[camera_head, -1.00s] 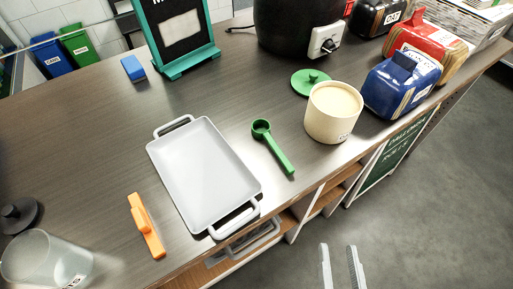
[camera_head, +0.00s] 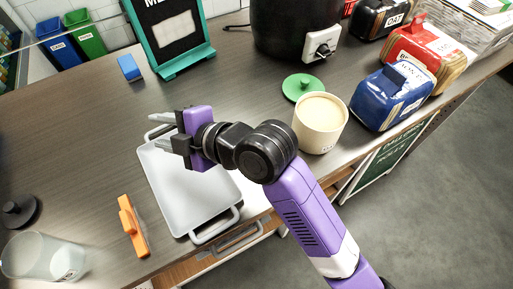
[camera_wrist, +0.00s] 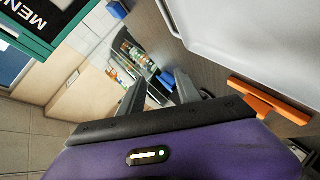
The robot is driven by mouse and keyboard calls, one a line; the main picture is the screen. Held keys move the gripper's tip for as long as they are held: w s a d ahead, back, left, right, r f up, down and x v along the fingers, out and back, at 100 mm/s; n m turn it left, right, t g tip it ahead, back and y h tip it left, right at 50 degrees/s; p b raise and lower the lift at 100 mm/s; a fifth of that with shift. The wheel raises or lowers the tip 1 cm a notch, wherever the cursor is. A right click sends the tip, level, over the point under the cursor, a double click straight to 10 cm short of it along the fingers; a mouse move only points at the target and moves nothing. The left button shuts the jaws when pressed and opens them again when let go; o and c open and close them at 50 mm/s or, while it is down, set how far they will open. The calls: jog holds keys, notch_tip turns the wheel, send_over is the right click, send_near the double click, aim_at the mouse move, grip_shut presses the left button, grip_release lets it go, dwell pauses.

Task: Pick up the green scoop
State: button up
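The green scoop does not show in either current view; in the head view my arm covers the counter between the tray and the cream tub, where it lay a second ago. My gripper (camera_head: 158,132) is above the far part of the grey tray (camera_head: 200,205), pointing left. Its two fingers are apart with nothing between them. The wrist view also shows my gripper (camera_wrist: 158,95) open and empty, with the tray (camera_wrist: 255,40) at the upper right.
A cream tub (camera_head: 319,125) and green lid (camera_head: 302,87) stand right of my arm. An orange tool (camera_head: 134,228) lies left of the tray, near a clear container (camera_head: 45,257). A menu stand (camera_head: 170,35) is behind. The counter's left middle is clear.

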jog(key=d+f+n+g+h, duration=0.1)
jog(key=n+h, duration=0.1)
jog(key=n, duration=0.1)
jog(key=d+f+n+g+h+p, duration=0.1)
jog(key=d+n+h, duration=0.1)
jog(key=n, duration=0.2)
jog(key=d+f+n+g+h, duration=0.1)
jog(key=d+n+g+h, duration=0.1)
jog(key=n, duration=0.1)
jog(key=shift+w+d+n, duration=0.15)
jog(key=shift+n, duration=0.15)
jog(key=w+d+n+h, duration=0.1)
jog(key=d+n+h, duration=0.1)
jog(key=d, duration=0.2)
jog(key=w+d+n+h+p, duration=0.1)
jog(key=d+h, duration=0.1)
jog(key=d, duration=0.2)
jog(key=d+r+n+g+h, duration=0.1)
jog(key=d+n+h, duration=0.1)
jog(key=d, duration=0.3)
jog(key=shift+w+r+n+h+p, duration=0.1)
jog(key=shift+w+n+h+p, duration=0.2)
jog(key=shift+w+h, duration=0.1)
jog(key=shift+d+f+p, duration=0.15)
jog(key=shift+f+p, duration=0.4)
jog(key=shift+f, duration=1.35)
jog(key=shift+d+f+p, duration=0.1)
jog(key=shift+f+p, duration=0.4)
jog(key=shift+f, duration=1.35)
grip_shut()
